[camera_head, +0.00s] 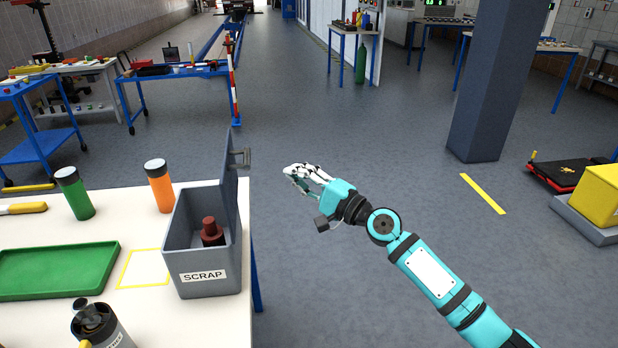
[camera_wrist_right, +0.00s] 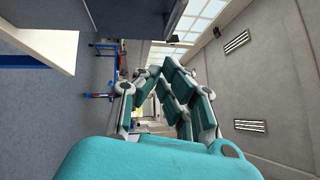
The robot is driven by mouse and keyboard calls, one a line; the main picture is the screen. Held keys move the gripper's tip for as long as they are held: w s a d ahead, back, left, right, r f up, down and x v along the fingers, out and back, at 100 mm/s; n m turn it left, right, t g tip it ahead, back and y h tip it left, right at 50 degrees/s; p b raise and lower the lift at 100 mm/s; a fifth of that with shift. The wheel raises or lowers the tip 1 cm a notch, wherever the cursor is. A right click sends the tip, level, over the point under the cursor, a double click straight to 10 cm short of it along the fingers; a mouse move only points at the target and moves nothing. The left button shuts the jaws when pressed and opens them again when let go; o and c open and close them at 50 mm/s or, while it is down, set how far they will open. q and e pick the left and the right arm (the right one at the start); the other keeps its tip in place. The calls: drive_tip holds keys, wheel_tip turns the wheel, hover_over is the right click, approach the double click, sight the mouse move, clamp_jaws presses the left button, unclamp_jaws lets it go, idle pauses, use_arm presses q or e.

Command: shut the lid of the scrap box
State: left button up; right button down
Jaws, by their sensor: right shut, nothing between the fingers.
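The grey scrap box (camera_head: 205,278), labelled SCRAP, stands at the right edge of the white table in the head view. Its lid (camera_head: 229,180) is open, standing upright along the box's right side, with a small metal handle (camera_head: 241,158) sticking out to the right. A dark red part (camera_head: 211,232) is inside the box. My right gripper (camera_head: 287,172) is shut and empty, right of the lid and apart from it, over the floor beyond the table edge. Its closed fingers also show in the right wrist view (camera_wrist_right: 160,75). My left gripper is not in view.
A green tray (camera_head: 58,270), a green container (camera_head: 76,195), an orange container (camera_head: 159,187) and a grey canister (camera_head: 100,325) are on the white table (camera_head: 130,206). A yellow outline (camera_head: 143,268) beside the box is empty. The floor right of the table is clear up to a pillar (camera_head: 490,90).

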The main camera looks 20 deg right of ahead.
drive_tip(key=w+a+r+p, duration=0.1)
drive_tip(key=w+a+p, duration=0.2)
drive_tip(key=w+a, duration=0.1)
drive_tip(key=shift+a+r, duration=0.25)
drive_tip(key=shift+a, duration=0.5)
drive_tip(key=shift+w, duration=0.15)
